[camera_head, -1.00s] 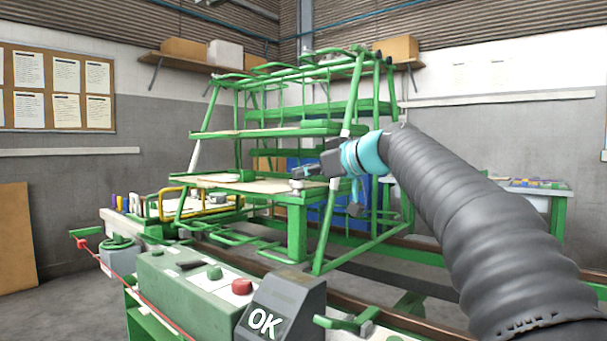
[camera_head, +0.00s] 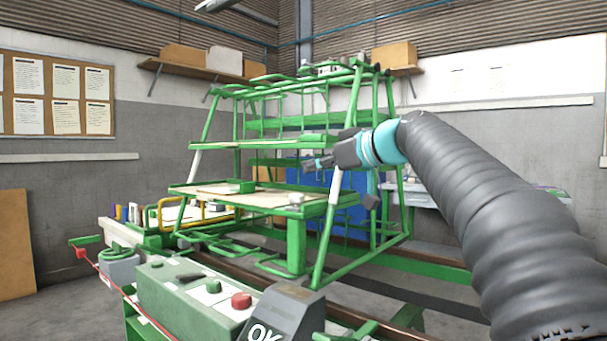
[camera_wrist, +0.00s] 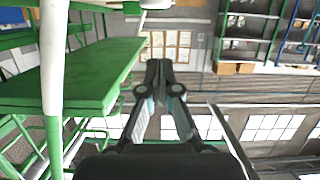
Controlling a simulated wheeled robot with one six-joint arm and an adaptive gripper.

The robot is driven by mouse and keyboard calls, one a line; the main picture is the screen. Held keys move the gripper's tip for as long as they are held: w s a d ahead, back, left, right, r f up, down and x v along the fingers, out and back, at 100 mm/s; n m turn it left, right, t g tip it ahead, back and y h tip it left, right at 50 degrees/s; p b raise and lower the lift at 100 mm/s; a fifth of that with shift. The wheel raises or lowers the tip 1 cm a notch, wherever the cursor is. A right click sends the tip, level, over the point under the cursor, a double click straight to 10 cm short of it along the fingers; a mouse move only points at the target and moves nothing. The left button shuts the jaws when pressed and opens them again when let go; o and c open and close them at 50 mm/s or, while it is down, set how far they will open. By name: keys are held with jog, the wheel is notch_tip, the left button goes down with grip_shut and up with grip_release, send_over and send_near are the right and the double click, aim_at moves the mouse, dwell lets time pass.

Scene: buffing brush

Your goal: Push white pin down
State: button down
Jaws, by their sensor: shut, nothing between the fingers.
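My gripper (camera_head: 308,164) is shut and empty. In the head view it points left, above the front right corner of the rack's lower green shelf (camera_head: 262,203). A small pale, round piece (camera_head: 296,199) sits on that corner, below the fingertips with a visible gap; it may be the white pin, but it is too small to be sure. White sleeves (camera_head: 335,187) cover parts of the rack's slanted posts. In the wrist view my closed fingers (camera_wrist: 159,72) show in the middle. A white post (camera_wrist: 53,60) and a green shelf (camera_wrist: 110,75) are at the left.
The green rack (camera_head: 288,145) has several shelves and slanted posts close to my arm. A cork board (camera_head: 57,95) hangs on the left wall.

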jog(key=v, duration=0.6)
jog(key=shift+d, duration=0.25)
jog(key=shift+s+r, duration=0.1)
